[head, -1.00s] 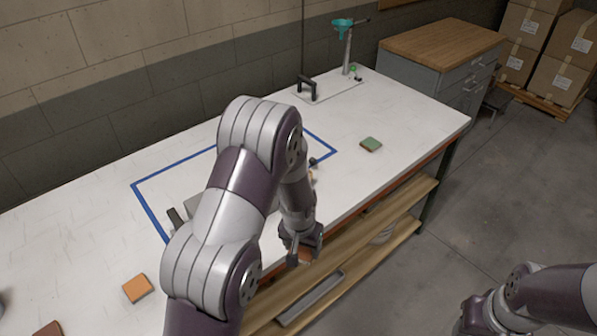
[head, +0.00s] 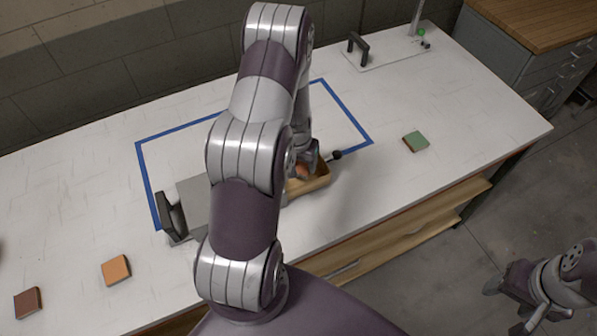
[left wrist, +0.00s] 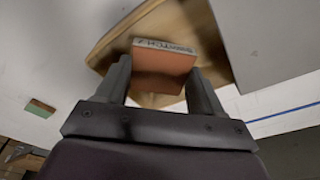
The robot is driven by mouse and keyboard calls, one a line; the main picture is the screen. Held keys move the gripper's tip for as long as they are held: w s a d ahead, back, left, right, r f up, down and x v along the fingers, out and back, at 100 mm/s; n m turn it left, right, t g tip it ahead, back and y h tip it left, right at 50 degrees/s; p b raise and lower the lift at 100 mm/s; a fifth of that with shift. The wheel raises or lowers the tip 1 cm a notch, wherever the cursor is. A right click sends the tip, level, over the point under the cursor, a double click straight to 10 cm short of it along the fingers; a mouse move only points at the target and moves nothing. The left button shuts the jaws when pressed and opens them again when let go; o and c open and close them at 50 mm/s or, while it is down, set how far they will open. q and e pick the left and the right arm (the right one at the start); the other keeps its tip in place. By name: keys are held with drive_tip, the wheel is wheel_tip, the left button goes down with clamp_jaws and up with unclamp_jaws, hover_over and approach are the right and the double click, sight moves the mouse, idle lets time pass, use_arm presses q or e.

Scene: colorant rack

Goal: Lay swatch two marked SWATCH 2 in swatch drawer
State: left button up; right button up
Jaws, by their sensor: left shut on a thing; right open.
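My left gripper (head: 305,160) is shut on a reddish-orange swatch (left wrist: 163,72), held between its two fingers in the left wrist view. I cannot tell whether the swatch touches the drawer floor. My left arm hides part of the drawer and its grey housing (head: 190,195). My right gripper (head: 503,306) is open and empty at the lower right, off the table.
An orange swatch (head: 116,270) and a brown swatch (head: 28,302) lie at the left of the white table. A green swatch (head: 415,141) lies to the right. A black knob (head: 337,155) is by the drawer's end. Blue tape (head: 345,112) outlines the area.

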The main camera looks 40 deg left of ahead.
sight(299, 164)
use_arm(q)
drive_tip(key=f, duration=0.1)
drive_tip(key=f+b, duration=0.1)
drive_tip(key=f, duration=0.1)
drive_tip(key=shift+w+a+f+b, duration=0.35)
drive_tip(key=shift+f, duration=0.05)
drive_tip(key=shift+s+f, duration=0.1)
drive_tip(key=shift+f, duration=0.25)
drive_tip(key=shift+s+d+r, duration=0.1)
drive_tip(key=shift+r, duration=0.1)
drive_tip(key=shift+f, duration=0.25)
drive_tip(key=o, duration=1)
drive_tip(key=shift+r, duration=0.15)
